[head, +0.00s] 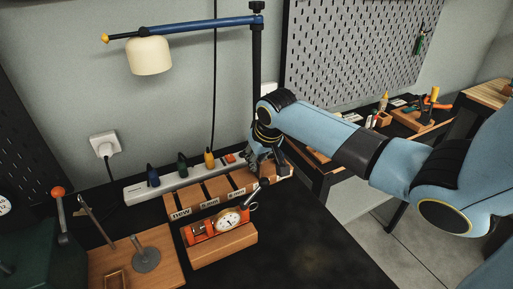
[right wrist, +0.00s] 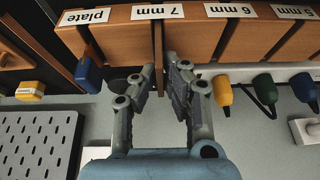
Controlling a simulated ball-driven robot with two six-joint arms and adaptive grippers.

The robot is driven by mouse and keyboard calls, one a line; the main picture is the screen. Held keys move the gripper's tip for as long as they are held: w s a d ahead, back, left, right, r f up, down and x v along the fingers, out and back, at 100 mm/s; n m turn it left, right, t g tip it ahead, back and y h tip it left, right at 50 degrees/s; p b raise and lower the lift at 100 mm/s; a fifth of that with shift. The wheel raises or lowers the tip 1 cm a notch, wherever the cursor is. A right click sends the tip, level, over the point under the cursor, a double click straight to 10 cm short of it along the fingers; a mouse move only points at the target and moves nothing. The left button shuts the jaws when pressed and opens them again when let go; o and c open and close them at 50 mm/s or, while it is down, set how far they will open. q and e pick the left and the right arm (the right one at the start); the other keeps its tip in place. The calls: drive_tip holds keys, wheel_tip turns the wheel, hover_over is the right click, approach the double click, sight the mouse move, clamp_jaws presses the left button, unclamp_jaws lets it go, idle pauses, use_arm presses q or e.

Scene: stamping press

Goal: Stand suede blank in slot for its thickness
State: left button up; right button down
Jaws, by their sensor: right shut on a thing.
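The wooden slotted rack (head: 215,193) stands on the black bench, with labelled slots along its front. In the right wrist view its labels read plate, 7 mm (right wrist: 158,12), 6 mm (right wrist: 231,10) and 5 mm (right wrist: 293,13). My right gripper (head: 257,160) is at the rack's far right end. In the right wrist view its fingertips (right wrist: 163,75) are close together, in line with the slot by the 7 mm label. I cannot tell how deep the blank sits. My left gripper is not in view.
An orange dial gauge (head: 218,225) on a wooden block stands in front of the rack. A lamp (head: 150,56) hangs above. The bench front right is clear.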

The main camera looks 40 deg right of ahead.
drive_tip(key=c, duration=1.4)
unclamp_jaws()
drive_tip(key=v, duration=1.2)
drive_tip(key=shift+f, duration=0.1)
drive_tip(key=shift+s, duration=0.1)
